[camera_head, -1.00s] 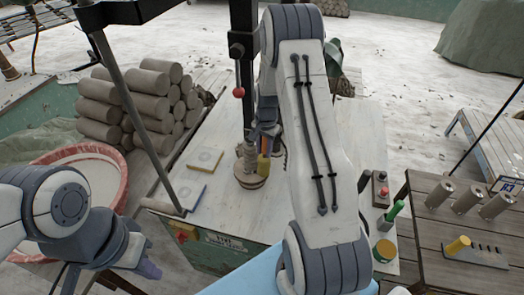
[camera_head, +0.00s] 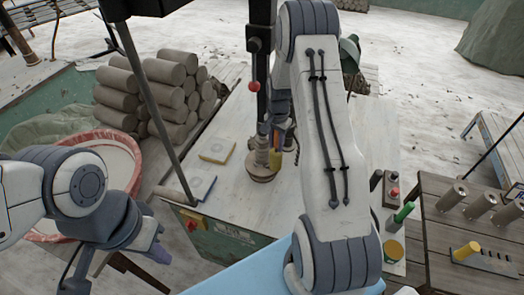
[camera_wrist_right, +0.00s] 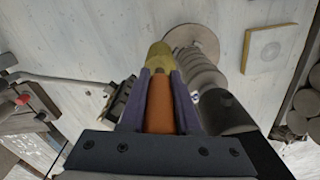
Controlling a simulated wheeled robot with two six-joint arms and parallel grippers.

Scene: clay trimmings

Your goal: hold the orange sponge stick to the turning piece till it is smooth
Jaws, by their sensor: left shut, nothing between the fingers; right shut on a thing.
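The orange sponge stick (camera_wrist_right: 160,112) is in my right gripper (camera_wrist_right: 160,85), which is shut on its orange shaft. Its yellow sponge end (camera_wrist_right: 159,56) points down beside the turning piece (camera_wrist_right: 195,70), a grey ridged clay form standing upright on a round disc (camera_wrist_right: 195,40). In the head view the yellow end (camera_head: 277,156) is just right of the piece (camera_head: 262,150); I cannot tell whether they touch. My right gripper is partly hidden by its own arm there. My left gripper (camera_head: 158,252) is shut and empty, away from the piece at lower left.
A framed square tile (camera_head: 217,150) lies left of the disc. A pale basin (camera_head: 120,158) and stacked clay cylinders (camera_head: 155,95) are further left. A green stick (camera_head: 404,212), a red-button box (camera_head: 392,190) and a yellow-topped tin (camera_head: 393,252) are at right.

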